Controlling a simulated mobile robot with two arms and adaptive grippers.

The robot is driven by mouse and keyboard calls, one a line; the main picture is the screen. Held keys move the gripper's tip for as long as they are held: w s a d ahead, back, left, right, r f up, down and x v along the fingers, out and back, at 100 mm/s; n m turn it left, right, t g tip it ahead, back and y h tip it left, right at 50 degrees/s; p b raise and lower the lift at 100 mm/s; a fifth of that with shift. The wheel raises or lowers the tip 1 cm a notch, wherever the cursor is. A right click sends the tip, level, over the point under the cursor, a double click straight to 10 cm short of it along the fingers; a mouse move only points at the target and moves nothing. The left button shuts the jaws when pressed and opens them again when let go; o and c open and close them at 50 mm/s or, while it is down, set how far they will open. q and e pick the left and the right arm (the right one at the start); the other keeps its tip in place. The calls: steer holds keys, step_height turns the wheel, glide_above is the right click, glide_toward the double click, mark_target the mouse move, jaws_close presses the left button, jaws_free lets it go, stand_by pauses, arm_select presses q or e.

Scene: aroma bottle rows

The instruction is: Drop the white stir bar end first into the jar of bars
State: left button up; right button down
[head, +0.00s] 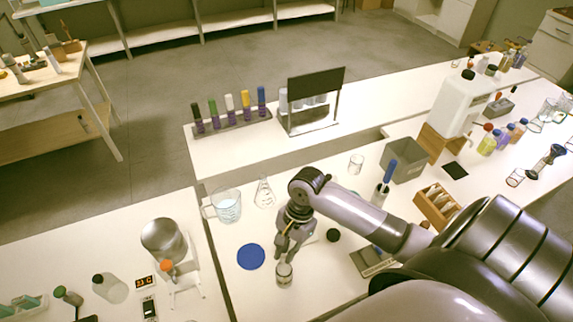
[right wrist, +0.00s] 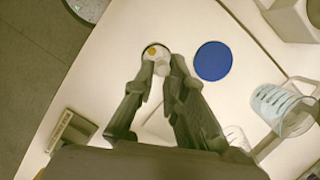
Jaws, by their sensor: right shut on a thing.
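The small clear jar of bars (head: 285,275) stands on the white bench, below my right gripper (head: 284,250). In the right wrist view, the jar (right wrist: 147,45) lies just beyond the fingertips, and an orange piece and pale pieces show at its mouth. My right gripper (right wrist: 163,66) is shut on the white stir bar (right wrist: 162,68), a small pale piece between the fingertips. The bar's exact tilt is hard to tell, and in the head view the fingers hide it. My left gripper is in neither view.
A blue disc (head: 250,257) lies left of the jar. A beaker of liquid (head: 227,207) and a conical flask (head: 264,193) stand behind. A black round piece (head: 333,235) lies right of the gripper.

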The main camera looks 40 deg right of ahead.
steer(key=shift+s+f, duration=0.1)
steer(key=shift+f, duration=2.15)
steer(key=c, duration=1.5)
jaws_free()
steer(key=shift+c, duration=0.2)
steer(key=shift+r, duration=2.55)
